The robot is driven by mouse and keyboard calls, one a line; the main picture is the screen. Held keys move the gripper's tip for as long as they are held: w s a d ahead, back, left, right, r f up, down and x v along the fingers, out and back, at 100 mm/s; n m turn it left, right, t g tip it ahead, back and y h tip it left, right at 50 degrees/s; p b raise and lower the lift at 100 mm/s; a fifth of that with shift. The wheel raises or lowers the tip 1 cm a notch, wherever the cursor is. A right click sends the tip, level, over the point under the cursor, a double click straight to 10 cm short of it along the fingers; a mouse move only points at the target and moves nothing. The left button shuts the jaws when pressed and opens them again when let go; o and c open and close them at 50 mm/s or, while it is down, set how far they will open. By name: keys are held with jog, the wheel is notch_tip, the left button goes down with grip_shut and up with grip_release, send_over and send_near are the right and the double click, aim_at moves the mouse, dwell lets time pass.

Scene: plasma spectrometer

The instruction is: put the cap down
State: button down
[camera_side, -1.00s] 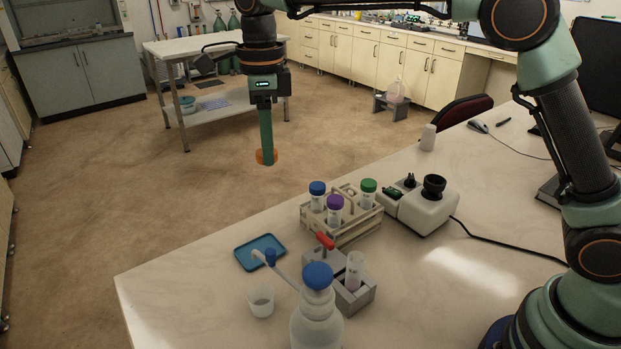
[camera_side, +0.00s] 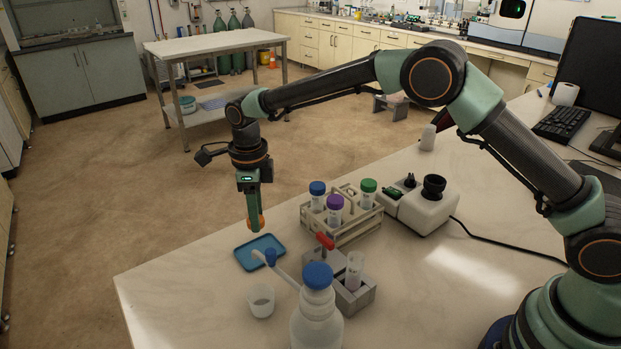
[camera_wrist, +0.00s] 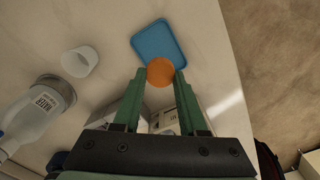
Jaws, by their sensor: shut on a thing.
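An orange cap (camera_side: 257,223) is held between the fingertips of my gripper (camera_side: 255,215), which is shut on it. In the side view the cap hangs above the blue tray (camera_side: 245,262), near its back edge, with a gap below it. The wrist view shows the orange cap (camera_wrist: 160,71) between the two green fingers of my gripper (camera_wrist: 159,78), with the blue tray (camera_wrist: 157,36) behind it, partly covered by the cap. The tray looks empty apart from a small blue tip over its right side, which belongs to the wash bottle's spout.
A wash bottle (camera_side: 318,318) stands in front with its spout reaching toward the tray. A small white cup (camera_side: 261,300) stands near the tray. A rack of capped tubes (camera_side: 355,229), a grey holder with a tube (camera_side: 352,295) and a white device (camera_side: 420,207) are to the right.

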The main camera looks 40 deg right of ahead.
aim_at(261, 252)
jog(key=shift+f, duration=3.85)
jog(key=shift+f, duration=0.1)
jog(key=c, duration=0.7)
grip_release()
jog(key=shift+c, duration=0.2)
